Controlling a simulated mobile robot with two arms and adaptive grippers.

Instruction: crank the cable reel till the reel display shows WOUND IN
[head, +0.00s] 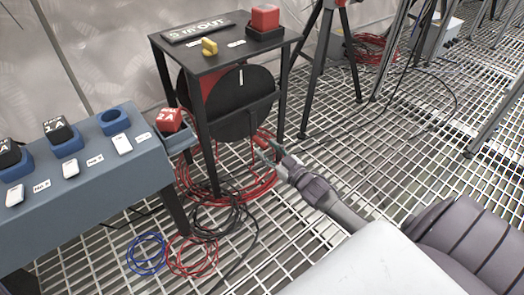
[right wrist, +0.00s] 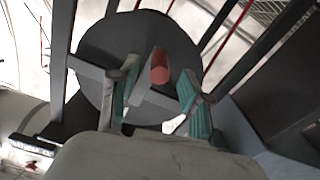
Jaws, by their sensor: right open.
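The cable reel (head: 238,105) is a large black disc with a white mark, upright in a dark frame under a small table. The reel display (head: 197,31) is a dark plate on the table top; its lettering ends in OUT, the rest is hard to read. In the right wrist view a red crank handle (right wrist: 160,68) sticks out from a grey crank arm in front of the disc. My right gripper (right wrist: 160,92) is open, its green-padded fingers on either side of the handle; I cannot tell whether they touch it. It also shows low before the reel in the head view (head: 267,152). My left gripper is out of view.
A yellow knob (head: 209,46) and a red block on a dark base (head: 265,18) are on the table top. A blue-grey bench (head: 100,200) with blocks in blue holders stands at the left. Red and black cable coils (head: 235,190) lie on the grating below.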

